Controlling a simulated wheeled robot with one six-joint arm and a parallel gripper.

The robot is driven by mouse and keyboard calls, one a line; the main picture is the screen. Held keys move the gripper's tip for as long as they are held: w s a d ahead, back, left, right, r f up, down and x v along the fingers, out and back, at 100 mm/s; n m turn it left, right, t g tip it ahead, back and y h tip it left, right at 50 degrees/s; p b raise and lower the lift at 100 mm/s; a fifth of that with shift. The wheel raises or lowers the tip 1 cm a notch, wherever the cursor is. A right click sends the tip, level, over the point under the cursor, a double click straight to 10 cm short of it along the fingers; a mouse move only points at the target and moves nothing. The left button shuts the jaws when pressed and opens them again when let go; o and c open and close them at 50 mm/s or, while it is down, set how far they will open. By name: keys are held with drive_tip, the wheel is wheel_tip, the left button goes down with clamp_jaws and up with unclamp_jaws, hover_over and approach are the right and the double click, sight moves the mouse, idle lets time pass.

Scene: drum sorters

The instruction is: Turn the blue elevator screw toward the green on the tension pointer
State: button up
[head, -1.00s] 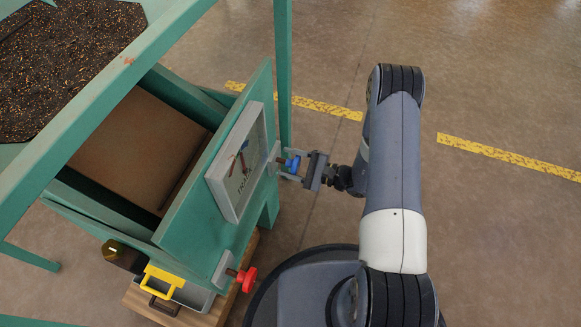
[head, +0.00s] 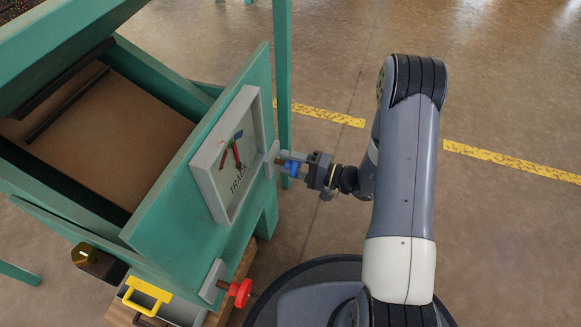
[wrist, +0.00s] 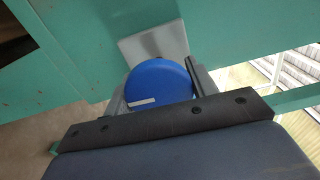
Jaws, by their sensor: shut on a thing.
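The blue elevator screw (head: 290,167) sticks out from the upper right edge of the green machine panel. My gripper (head: 293,168) is shut on it from the right. In the wrist view the round blue knob (wrist: 158,82) sits between the two fingers (wrist: 155,86), with a pale mark on its face. A square dial (head: 209,181) in a grey frame, marked TRACK, is fixed to the panel. Its face carries a red pointer (head: 237,154) and small coloured marks. I cannot tell at this size which mark the pointer is on.
A red knob (head: 240,292) sticks out lower on the same panel. A yellow handle (head: 148,293) and a dark handled box (head: 98,262) are at the lower left. A green post (head: 283,80) rises behind the gripper. Open floor with yellow stripes (head: 510,161) lies right.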

idle(0.3)
drive_tip(key=o, duration=0.9)
drive_tip(key=p+v, duration=0.2)
drive_tip(key=v, duration=0.9)
drive_tip(key=shift+p, duration=0.4)
drive_tip(key=shift+a, duration=0.1)
drive_tip(key=b+x, duration=0.2)
drive_tip(key=x, duration=0.7)
drive_tip(key=shift+w+a+f+b, duration=0.1)
drive_tip(key=shift+a+b, duration=0.15)
drive_tip(key=shift+b, duration=0.15)
drive_tip(key=shift+w+a, duration=0.25)
drive_tip(key=shift+a, duration=0.35)
drive_tip(key=shift+d, duration=0.15)
